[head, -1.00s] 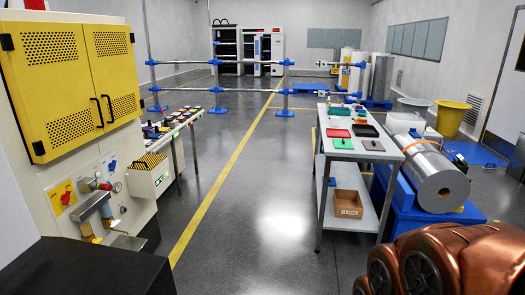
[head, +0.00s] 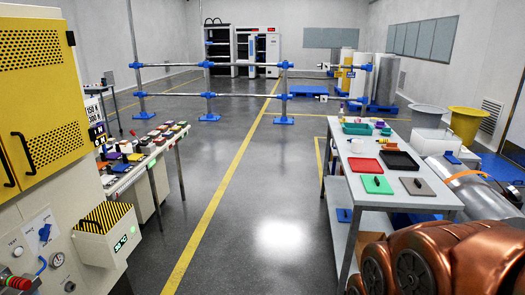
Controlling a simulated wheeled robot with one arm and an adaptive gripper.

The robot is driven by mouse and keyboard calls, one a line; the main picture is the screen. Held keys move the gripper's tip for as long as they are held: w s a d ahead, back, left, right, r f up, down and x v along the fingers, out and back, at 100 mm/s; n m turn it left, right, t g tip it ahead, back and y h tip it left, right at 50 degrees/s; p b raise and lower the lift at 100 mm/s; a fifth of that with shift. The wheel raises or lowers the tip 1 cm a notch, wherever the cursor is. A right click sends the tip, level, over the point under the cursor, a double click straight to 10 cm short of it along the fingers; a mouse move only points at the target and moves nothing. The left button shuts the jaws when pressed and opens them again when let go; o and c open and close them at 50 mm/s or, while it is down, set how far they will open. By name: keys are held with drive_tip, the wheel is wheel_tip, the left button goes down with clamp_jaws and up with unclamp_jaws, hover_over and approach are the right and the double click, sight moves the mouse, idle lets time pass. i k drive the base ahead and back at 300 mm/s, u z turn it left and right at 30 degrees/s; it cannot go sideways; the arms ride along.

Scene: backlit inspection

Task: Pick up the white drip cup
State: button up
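I cannot single out the white drip cup with certainty. A small pale object (head: 357,146) stands on the right table (head: 345,180), behind the red mat (head: 365,165), but it is too small to tell what it is. The left table (head: 118,187) holds several small coloured items, also too small to name surely. My gripper is not in view.
A yellow perforated cabinet (head: 35,95) is close on the left. Copper-coloured rounded objects (head: 440,255) fill the lower right. Blue-jointed rails (head: 245,96) cross the back. Grey floor (head: 255,205) with a yellow line lies clear between the tables.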

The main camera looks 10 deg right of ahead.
sight(357, 145)
drive_tip(key=i, duration=2.85)
drive_tip(key=z, duration=0.75)
drive_tip(key=i, duration=0.4)
drive_tip(key=u, duration=0.05)
